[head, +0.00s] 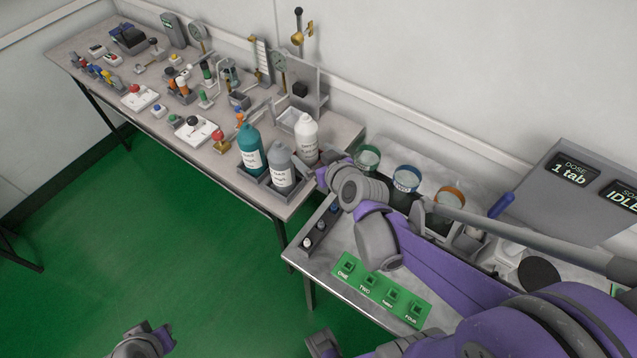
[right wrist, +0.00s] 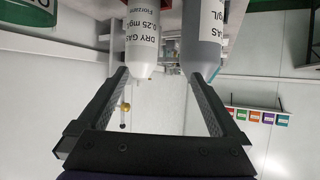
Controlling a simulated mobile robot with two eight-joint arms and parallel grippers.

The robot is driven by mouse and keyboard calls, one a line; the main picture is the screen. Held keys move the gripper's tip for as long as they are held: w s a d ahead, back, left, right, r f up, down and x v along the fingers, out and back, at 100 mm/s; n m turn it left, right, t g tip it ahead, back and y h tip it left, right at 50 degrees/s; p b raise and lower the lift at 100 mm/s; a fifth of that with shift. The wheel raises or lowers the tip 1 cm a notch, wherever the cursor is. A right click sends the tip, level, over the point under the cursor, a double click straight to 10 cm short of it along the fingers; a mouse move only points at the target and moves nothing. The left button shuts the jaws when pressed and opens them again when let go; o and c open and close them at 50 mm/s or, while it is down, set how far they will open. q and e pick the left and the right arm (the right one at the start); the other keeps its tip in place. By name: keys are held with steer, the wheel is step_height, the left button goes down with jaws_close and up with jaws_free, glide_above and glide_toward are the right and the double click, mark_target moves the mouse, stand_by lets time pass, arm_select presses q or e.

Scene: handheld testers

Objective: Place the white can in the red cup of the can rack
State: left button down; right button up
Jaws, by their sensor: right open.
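The white can (head: 306,138) stands upright at the near end of the left table, behind the grey can (head: 282,168) and right of the teal can (head: 251,150). Low grey holders surround the can bases; I cannot make out a red cup. My right gripper (head: 322,177) is beside the grey and white cans. In the right wrist view it is open and empty (right wrist: 157,77), with the white can's labelled body (right wrist: 143,38) and narrowed top at the fingertips and the grey can (right wrist: 204,35) alongside. A part of my left gripper (head: 145,343) shows at the bottom edge; its jaws are unclear.
Several testers and small parts crowd the left table. On the right table, jars with green (head: 367,158), blue (head: 406,178) and orange (head: 449,197) rims stand behind my right arm. A green numbered panel (head: 380,290) lies at its front. The green floor (head: 150,240) is clear.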

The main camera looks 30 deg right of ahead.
steer(key=s+a+f+g, duration=0.2)
steer(key=s+a, duration=0.3)
steer(key=s, duration=0.4)
steer(key=s+a+f+n+g+y, duration=0.1)
steer(key=s+a+f+g, duration=0.1)
steer(key=s+a+g, duration=0.3)
steer(key=s, duration=0.3)
steer(key=shift+s, duration=0.4)
steer(key=shift+a, duration=0.1)
steer(key=shift+w+r+p, duration=0.2)
steer(key=shift+r+p, duration=0.25)
steer(key=shift+r, duration=0.05)
steer(key=shift+w+r+p, duration=0.15)
steer(key=shift+r+p, duration=0.25)
steer(key=shift+r, duration=0.1)
steer(key=shift+s, duration=0.1)
